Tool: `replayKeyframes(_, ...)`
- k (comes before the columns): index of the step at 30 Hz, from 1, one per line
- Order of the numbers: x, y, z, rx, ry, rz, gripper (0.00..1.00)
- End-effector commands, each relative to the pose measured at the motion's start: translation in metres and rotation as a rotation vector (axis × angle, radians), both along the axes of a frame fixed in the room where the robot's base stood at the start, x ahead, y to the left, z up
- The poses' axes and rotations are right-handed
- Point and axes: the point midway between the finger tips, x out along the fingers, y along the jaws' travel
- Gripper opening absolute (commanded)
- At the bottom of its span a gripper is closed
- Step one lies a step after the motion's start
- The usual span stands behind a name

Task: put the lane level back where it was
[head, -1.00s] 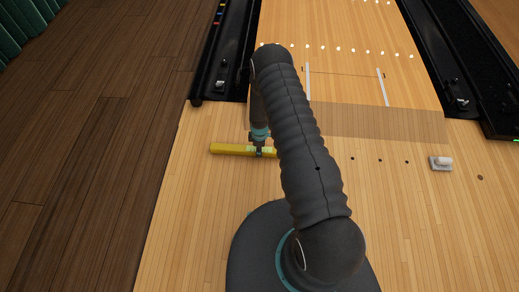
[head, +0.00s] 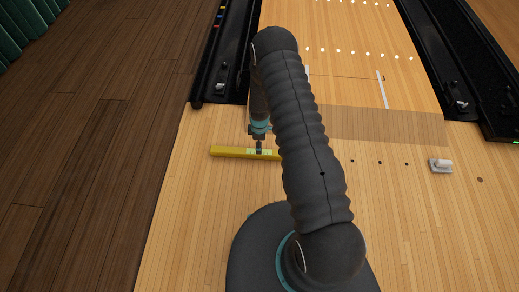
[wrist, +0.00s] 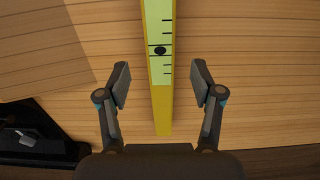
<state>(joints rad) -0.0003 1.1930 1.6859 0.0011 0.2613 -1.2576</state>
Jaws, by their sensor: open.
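The lane level is a long yellow bar (head: 229,151) with a pale green marked window. It lies flat on the light wood of the approach, left of my arm, its right part hidden behind the arm. In the wrist view the level (wrist: 162,105) runs up the picture, with a dark round spot among black tick marks. My gripper (wrist: 160,75) is open, with one finger on each side of the level and a gap on both sides. In the head view my gripper (head: 259,148) is just over the level.
A small white-grey block (head: 441,166) sits on the floor at right. Black gutters (head: 224,60) flank the lane, with a dark gutter end (wrist: 35,140) also in the wrist view. Dark wood floor (head: 95,170) lies at left. The approach between level and white block looks clear, apart from small dots.

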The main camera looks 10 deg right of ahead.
Motion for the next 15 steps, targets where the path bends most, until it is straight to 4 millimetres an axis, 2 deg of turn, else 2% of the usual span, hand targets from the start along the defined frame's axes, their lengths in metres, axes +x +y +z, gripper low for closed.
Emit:
replayKeyframes(1, 0.001, 0.0, 0.012, 0.0, -0.002, 0.0, 0.66)
replayKeyframes(4, 0.001, 0.0, 0.028, 0.0, -0.002, 0.0, 0.66)
replayKeyframes(13, 0.001, 0.0, 0.057, 0.0, -0.003, -0.004, 0.66)
replayKeyframes(15, 0.004, 0.0, 0.069, 0.001, -0.011, -0.018, 0.66)
